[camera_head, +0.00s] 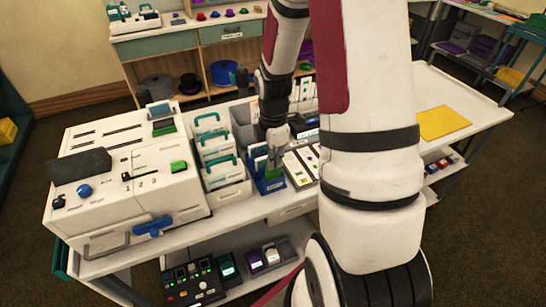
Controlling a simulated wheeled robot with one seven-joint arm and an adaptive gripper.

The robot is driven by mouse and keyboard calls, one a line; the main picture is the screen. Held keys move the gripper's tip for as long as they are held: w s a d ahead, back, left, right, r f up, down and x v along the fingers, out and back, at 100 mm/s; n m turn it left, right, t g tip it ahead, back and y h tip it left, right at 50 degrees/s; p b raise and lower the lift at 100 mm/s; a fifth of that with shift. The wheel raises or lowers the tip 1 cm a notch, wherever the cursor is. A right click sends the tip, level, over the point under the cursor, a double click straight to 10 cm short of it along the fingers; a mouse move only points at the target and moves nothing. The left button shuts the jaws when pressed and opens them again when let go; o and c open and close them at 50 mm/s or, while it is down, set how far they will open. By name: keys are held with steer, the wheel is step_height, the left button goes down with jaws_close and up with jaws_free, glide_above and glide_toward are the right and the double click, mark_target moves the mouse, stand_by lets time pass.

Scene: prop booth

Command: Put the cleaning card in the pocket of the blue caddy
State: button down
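The blue caddy (267,187) stands near the front edge of the white table, just right of the white racks with teal handles. My gripper (276,157) points down right above the caddy, with its fingertips at or just inside the caddy's top. A small green patch (273,173) shows below the fingertips at the caddy. I cannot tell whether it is the cleaning card or part of the caddy. The fingers are too small to show whether they are open or shut on something. The cleaning card cannot be made out with certainty.
A large white machine (125,185) fills the table's left side. White racks (216,150) stand close left of the caddy. Pale panels (301,165) lie close to its right. A yellow sheet (443,122) lies at the right. My arm hides part of the table.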

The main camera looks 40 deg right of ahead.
steer(key=shift+f, duration=0.15)
stand_by(0.3)
steer(key=c, duration=1.7)
jaws_free()
step_height(320, 180, up, 12)
